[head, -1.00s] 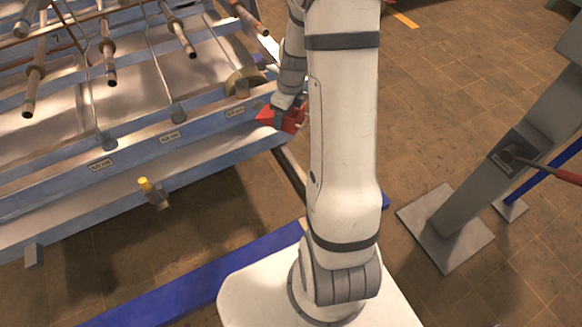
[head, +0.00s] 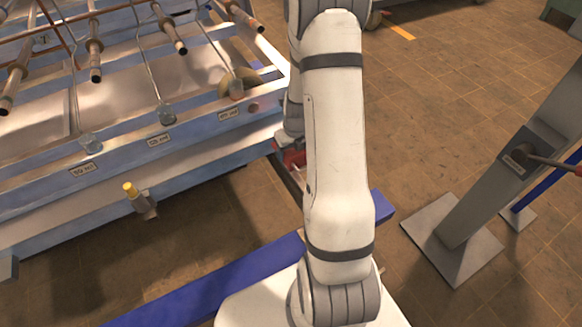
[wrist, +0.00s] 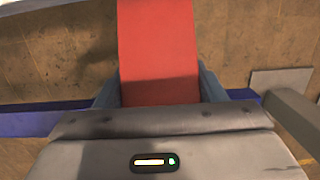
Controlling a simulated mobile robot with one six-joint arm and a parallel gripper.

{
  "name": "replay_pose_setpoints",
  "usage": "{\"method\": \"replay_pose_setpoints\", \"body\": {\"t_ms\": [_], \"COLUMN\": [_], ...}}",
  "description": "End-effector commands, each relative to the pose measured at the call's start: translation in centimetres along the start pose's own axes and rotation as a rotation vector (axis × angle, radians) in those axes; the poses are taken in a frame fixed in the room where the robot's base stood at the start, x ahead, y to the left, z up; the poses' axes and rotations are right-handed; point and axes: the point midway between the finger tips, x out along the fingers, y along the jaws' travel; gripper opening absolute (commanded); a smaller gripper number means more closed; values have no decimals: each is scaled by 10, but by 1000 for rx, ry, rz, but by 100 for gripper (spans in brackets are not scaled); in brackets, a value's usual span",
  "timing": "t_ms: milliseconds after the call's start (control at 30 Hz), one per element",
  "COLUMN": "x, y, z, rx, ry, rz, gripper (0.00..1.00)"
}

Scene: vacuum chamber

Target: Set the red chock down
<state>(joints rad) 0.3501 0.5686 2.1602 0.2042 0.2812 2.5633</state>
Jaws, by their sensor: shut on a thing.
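The red chock shows large in the wrist view (wrist: 158,50), between the two blue-grey fingers of my gripper (wrist: 160,88). My gripper is shut on it. In the head view a small part of the red chock (head: 291,157) shows below my gripper (head: 287,142), beside the right end of the blue-grey chamber frame. My arm hides the rest of the chock and most of the gripper. In the wrist view brown floor lies behind the chock, and I see no surface touching it.
The chamber frame (head: 190,150) with pipes and a yellow-capped valve (head: 131,190) fills the left. A blue floor beam (head: 215,280) runs below. A grey slanted post (head: 490,170) on a base plate stands at right. Tiled floor (head: 430,110) between is clear.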

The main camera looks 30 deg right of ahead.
Motion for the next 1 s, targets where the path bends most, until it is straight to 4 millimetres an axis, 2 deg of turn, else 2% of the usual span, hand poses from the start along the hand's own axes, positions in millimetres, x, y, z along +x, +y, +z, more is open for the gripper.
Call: {"method": "replay_pose_setpoints", "body": {"t_ms": [33,333,533,900,933,1000], "x": [13,35,63,66,66,66], "y": [0,-1,-1,-1,-1,-1], "z": [-2,-5,-9,-9,-10,-10], "rx": [1,1,1,1,0,1], "ry": [0,-2,-2,-1,-1,-1], "rz": [0,-1,-1,-1,-1,-1], "gripper": [28,28,28,28,64,70]}}
